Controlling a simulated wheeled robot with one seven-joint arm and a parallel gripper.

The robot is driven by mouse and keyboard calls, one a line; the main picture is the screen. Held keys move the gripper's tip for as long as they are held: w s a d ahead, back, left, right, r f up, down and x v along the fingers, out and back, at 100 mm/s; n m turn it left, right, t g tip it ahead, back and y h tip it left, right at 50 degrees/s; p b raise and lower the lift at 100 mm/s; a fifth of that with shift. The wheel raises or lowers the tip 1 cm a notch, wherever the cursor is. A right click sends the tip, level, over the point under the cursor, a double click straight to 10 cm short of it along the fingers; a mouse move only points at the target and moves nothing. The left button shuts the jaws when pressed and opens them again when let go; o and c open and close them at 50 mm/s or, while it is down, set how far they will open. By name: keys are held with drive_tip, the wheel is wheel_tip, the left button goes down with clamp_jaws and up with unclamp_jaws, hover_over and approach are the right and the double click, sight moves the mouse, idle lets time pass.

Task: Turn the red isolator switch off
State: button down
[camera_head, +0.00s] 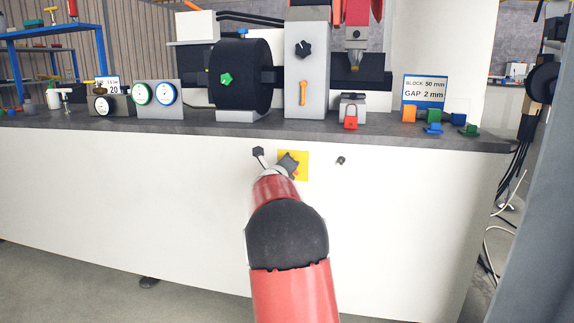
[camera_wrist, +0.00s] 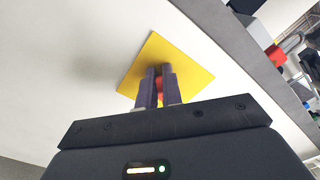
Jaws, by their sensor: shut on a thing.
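The red isolator switch (camera_wrist: 159,86) sits on a square yellow plate (camera_wrist: 192,72) on the white front panel. The yellow plate also shows in the head view (camera_head: 301,158), partly hidden behind my gripper (camera_head: 294,172). In the wrist view my gripper (camera_wrist: 160,76) has its two fingers close together at the plate, shut on the red switch handle between them. Only a little red shows between and beside the fingers, so the handle's exact angle is hidden.
The grey worktop (camera_head: 220,127) overhangs above. The panel below is bare.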

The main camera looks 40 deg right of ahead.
drive_tip(key=n, duration=0.4)
drive_tip(key=shift+w+a+f+n, duration=0.2)
drive_tip(key=shift+a+f+n, duration=0.1)
drive_tip(key=shift+f, duration=0.1)
drive_tip(key=shift+f+n+p, duration=0.2)
drive_tip(key=shift+n, duration=0.7)
drive_tip(key=shift+f+n+p, duration=0.2)
drive_tip(key=shift+n, duration=0.7)
drive_tip(key=c, duration=1.6)
unclamp_jaws()
drive_tip(key=shift+o, duration=0.2)
drive_tip(key=v, duration=0.7)
drive_tip(key=shift+s+a, duration=0.2)
drive_tip(key=shift+a, duration=0.1)
